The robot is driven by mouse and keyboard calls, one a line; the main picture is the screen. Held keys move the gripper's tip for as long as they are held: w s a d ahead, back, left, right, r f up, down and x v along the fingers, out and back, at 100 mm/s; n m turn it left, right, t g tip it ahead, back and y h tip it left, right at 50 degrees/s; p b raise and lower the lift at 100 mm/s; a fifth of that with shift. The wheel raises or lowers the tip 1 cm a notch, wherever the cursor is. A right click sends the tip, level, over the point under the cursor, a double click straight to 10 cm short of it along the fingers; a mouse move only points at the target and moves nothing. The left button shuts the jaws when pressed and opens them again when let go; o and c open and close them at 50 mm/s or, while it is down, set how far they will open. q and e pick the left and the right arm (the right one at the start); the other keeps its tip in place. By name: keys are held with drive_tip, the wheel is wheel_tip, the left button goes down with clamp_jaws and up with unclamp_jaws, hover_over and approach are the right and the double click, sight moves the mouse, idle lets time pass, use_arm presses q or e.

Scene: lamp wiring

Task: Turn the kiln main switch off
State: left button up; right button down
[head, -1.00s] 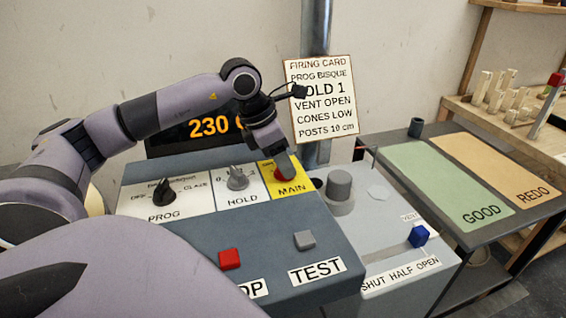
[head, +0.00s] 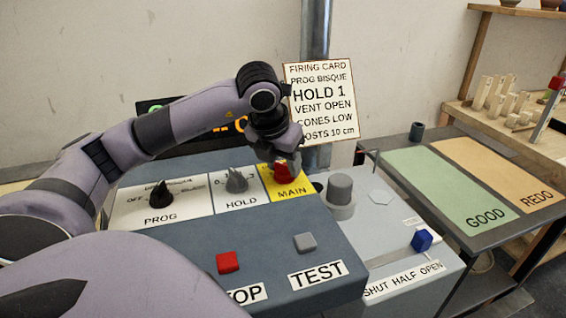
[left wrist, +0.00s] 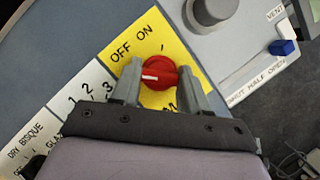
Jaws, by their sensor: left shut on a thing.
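The main switch is a red round knob (left wrist: 159,73) on a yellow plate (left wrist: 187,60) marked OFF and ON. In the left wrist view its white line lies on the left part of the knob and points left, on the OFF side. My left gripper (left wrist: 160,84) is shut on the knob, one finger on each side of it. In the head view my left gripper (head: 281,164) reaches down over the knob (head: 283,175) and partly hides it, above the word MAIN.
The PROG knob (head: 161,194) and HOLD knob (head: 236,180) stand left of the plate. A grey post (head: 340,189) is close on its right. A red button (head: 228,262), a grey button (head: 304,242) and a blue vent slider (head: 421,240) are nearer.

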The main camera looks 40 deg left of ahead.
use_arm(q)
drive_tip(key=shift+a+r+n, duration=0.1)
drive_tip(key=shift+n, duration=0.3)
drive_tip(key=o, duration=1)
drive_tip(key=shift+o, duration=0.2)
drive_tip(key=v, duration=0.7)
